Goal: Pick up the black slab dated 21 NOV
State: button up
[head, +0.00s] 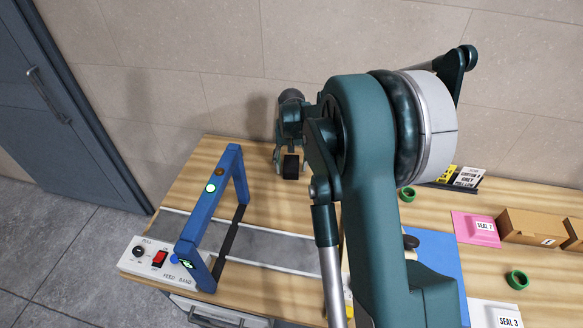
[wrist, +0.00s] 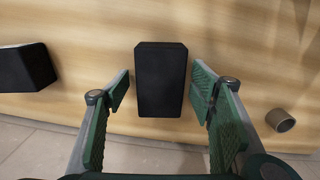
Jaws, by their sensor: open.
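A black slab (wrist: 161,78) stands out against the wood in the middle of the wrist view, between the two green-padded fingers of my gripper (wrist: 160,96). The fingers are open, with a gap on each side of the slab. No date can be read on its visible face. A second black slab (wrist: 24,68) is at the left edge of the wrist view, outside the fingers, with no readable date. In the head view my gripper (head: 288,148) is near the back of the bench, with a dark block (head: 291,167) just under it.
The wooden bench (head: 205,170) carries a blue frame (head: 212,215) over a grey belt (head: 265,251). A control box (head: 155,258) sits at the front left. My arm hides the bench's middle. A small cylinder (wrist: 281,120) is right.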

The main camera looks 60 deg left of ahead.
aim_at(291, 163)
dwell(0.4)
jog(key=c, duration=1.1)
jog(key=shift+r, duration=0.1)
jog(key=shift+c, duration=0.2)
jog(key=shift+r, duration=4.95)
